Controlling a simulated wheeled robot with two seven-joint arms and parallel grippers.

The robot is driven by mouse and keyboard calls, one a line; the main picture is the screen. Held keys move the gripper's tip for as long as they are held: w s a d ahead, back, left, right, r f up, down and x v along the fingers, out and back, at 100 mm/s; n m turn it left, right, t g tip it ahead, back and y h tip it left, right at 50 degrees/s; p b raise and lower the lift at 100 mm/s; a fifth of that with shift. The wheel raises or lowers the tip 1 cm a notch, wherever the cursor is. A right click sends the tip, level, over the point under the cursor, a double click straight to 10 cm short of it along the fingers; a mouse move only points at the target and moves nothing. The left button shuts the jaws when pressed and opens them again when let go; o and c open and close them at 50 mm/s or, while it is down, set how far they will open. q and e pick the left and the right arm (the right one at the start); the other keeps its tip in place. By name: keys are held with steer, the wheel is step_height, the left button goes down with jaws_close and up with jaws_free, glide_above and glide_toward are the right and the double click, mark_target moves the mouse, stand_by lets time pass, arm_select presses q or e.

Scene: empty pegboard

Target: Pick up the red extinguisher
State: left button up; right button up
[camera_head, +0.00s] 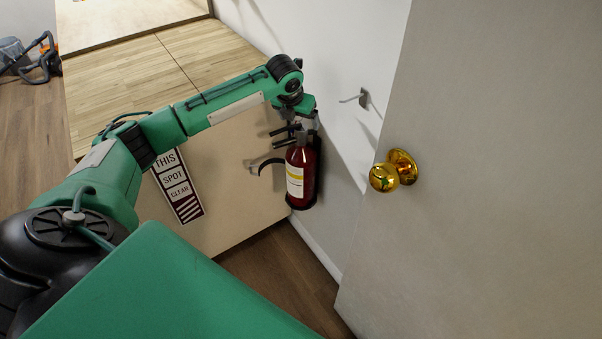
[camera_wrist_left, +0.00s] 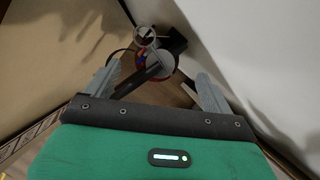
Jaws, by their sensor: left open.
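The red extinguisher (camera_head: 301,175) hangs upright by the white wall, with a pale label on its front and a black hose at its left. My left gripper (camera_head: 306,121) points down just above its top and partly covers its head. In the left wrist view, the open fingers of my left gripper (camera_wrist_left: 157,88) spread to either side of the black handle (camera_wrist_left: 130,82) of the extinguisher. Whether a finger touches it I cannot tell. My right gripper is in neither view.
A grey door with a brass knob (camera_head: 384,178) stands close at the right. A metal hook (camera_head: 363,98) juts from the wall. A wooden cabinet (camera_head: 205,58) with a "THIS SPOT CLEAR" sign (camera_head: 176,184) lies left of the extinguisher. Bare floor (camera_head: 280,267) shows below.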

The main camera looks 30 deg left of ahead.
mark_target(301, 125)
arm_select(q)
steer(key=x, duration=0.5)
steer(key=shift+s+f, duration=0.1)
steer(key=shift+f, duration=0.3)
steer(key=shift+c, duration=0.5)
steer(key=shift+r, duration=0.1)
jaws_close()
steer(key=shift+a+r, duration=0.1)
steer(key=shift+r, duration=0.2)
